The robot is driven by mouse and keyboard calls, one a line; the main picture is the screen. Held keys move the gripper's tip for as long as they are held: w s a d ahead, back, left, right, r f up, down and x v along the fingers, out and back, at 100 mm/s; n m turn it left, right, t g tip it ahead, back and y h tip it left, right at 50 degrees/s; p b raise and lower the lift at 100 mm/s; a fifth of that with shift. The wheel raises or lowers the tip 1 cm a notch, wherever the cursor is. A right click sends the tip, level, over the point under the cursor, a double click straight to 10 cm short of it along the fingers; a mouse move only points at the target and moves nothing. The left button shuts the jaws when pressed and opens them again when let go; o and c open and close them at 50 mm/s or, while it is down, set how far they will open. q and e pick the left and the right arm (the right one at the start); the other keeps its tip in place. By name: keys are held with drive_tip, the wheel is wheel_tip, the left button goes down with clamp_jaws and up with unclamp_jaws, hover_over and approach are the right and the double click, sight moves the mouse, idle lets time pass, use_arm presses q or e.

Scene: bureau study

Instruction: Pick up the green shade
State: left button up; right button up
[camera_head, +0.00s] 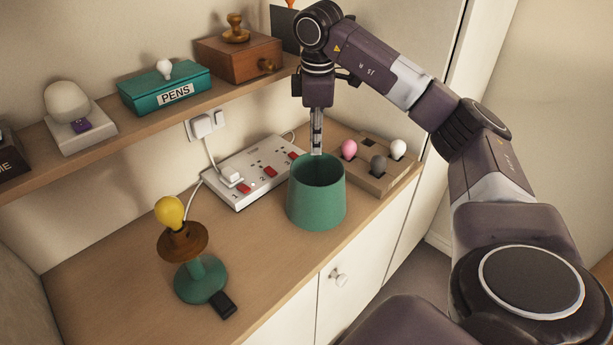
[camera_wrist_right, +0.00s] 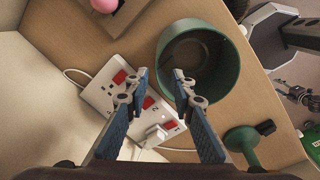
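The green shade (camera_head: 316,203) is an open, hollow, tapered cylinder standing on the wooden desk top, left of the bulb holder. It also shows from above in the right wrist view (camera_wrist_right: 231,75). My right gripper (camera_head: 317,150) points down at the shade's back rim. In the right wrist view my right gripper (camera_wrist_right: 161,76) is open, one fingertip outside the rim and the other over the shade's opening. I cannot tell whether either finger touches it. My left gripper is absent from the head view; dark mechanical parts at the right wrist view's right edge may be it.
A white power strip (camera_head: 249,171) with red switches lies behind the shade. A wooden block (camera_head: 373,183) holds pink, grey and white bulbs. A green lamp base (camera_head: 198,283) with a yellow bulb (camera_head: 169,212) stands front left. A shelf (camera_head: 151,122) runs above.

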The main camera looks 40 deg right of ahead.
sight(318, 163)
drive_tip(key=f, duration=0.2)
drive_tip(key=f+p, duration=0.1)
drive_tip(key=f, duration=0.1)
drive_tip(key=d+f+p, duration=0.1)
drive_tip(key=f, duration=0.1)
drive_tip(key=shift+s+f, duration=0.1)
drive_tip(key=shift+f, duration=0.2)
clamp_jaws()
use_arm(q)
drive_tip(key=shift+g, duration=0.3)
drive_tip(key=shift+s+a+r, duration=0.1)
drive_tip(key=shift+s+r, duration=0.25)
drive_tip(key=shift+s, duration=0.35)
drive_tip(key=shift+s+d+r, duration=0.1)
drive_tip(key=shift+s+r, duration=0.2)
drive_tip(key=shift+s, duration=0.45)
drive_tip(key=shift+s+a+r, duration=0.1)
drive_tip(key=shift+s+r, duration=0.25)
drive_tip(key=shift+s, duration=0.35)
